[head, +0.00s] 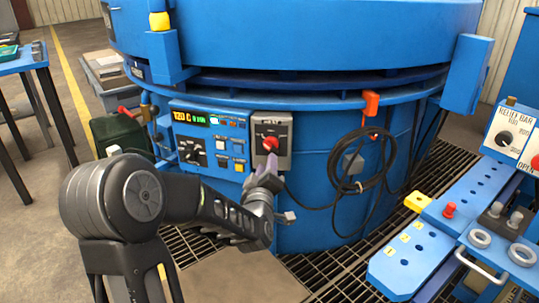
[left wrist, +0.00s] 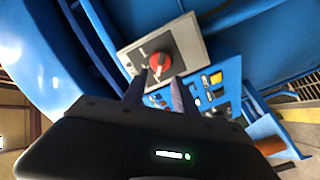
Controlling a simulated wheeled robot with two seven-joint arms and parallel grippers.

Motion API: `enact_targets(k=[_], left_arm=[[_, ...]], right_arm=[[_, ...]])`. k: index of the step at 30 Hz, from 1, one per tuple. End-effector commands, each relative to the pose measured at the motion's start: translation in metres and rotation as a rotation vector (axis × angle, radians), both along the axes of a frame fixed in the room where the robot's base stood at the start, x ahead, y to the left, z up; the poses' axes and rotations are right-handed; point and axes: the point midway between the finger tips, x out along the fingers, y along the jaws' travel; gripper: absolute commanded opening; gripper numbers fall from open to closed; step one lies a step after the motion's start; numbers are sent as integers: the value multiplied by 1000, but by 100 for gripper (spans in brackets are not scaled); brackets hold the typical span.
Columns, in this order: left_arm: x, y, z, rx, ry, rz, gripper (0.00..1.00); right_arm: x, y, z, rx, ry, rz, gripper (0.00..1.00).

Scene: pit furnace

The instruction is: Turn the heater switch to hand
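A red rotary knob (head: 270,143) sits on a grey switch box (head: 283,128) on the front of the blue furnace. Its lettering is too small to read, so I cannot confirm that it is the heater switch. My left gripper (head: 268,168) is just below the knob in the head view. In the left wrist view, the red knob (left wrist: 159,64) shows just beyond the tips of my left gripper (left wrist: 157,82). The two fingers are apart with nothing between them, and contact with the knob cannot be made out. My right gripper is not in view.
Left of the switch box is a blue control panel (head: 212,140) with a display, buttons and a black selector. A coiled black cable (head: 346,178) hangs at right below an orange hook (head: 371,103). A blue bench (head: 400,270) with fittings stands at far right. Grating covers the floor.

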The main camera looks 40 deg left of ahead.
Motion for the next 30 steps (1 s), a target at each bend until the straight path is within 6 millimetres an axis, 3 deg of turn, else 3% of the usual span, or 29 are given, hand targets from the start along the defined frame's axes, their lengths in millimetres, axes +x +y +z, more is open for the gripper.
enact_targets(k=[5, 18, 30], left_arm=[[8, 4, -2, 0, 2, 0, 34], [61, 35, -2, 1, 1, -1, 34], [68, 39, -1, 0, 2, -1, 32]], right_arm=[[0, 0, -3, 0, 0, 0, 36], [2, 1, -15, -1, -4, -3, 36], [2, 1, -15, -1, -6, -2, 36]])
